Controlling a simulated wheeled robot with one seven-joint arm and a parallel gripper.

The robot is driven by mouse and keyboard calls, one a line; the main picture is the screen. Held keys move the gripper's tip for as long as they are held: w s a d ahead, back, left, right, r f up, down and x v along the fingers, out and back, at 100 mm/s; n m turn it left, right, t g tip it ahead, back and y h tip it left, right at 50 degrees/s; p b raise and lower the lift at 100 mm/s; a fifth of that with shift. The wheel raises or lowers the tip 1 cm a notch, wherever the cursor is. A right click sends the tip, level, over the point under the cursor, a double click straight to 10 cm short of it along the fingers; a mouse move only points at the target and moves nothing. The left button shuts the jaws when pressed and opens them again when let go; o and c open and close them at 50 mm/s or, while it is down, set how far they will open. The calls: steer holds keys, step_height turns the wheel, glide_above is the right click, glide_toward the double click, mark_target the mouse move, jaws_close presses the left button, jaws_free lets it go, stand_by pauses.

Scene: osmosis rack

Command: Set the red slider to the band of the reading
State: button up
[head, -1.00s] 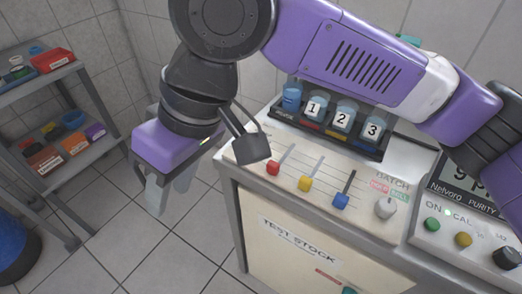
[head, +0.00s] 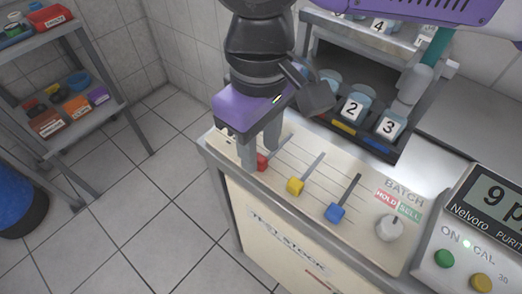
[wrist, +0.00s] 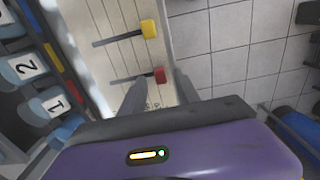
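The red slider (head: 262,161) is a small red knob at the near end of its slot, leftmost of three on the cream panel (head: 300,225). It also shows in the wrist view (wrist: 160,75). My gripper (head: 258,159) points down over the panel's left end, its fingers apart. In the wrist view the fingertips (wrist: 162,77) lie on either side of the red knob. I cannot tell whether they touch it. The meter display (head: 497,197) shows a 9 followed by "p", cut off by the picture edge.
The yellow slider (head: 296,186) and blue slider (head: 335,212) stand to the right. A grey BATCH knob (head: 390,228) is beyond them. Numbered blue-lidded cups (head: 352,108) stand in a dark rack behind. A shelf (head: 75,130) stands at the left over open floor.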

steer(key=shift+f, duration=0.75)
jaws_close()
stand_by(0.9)
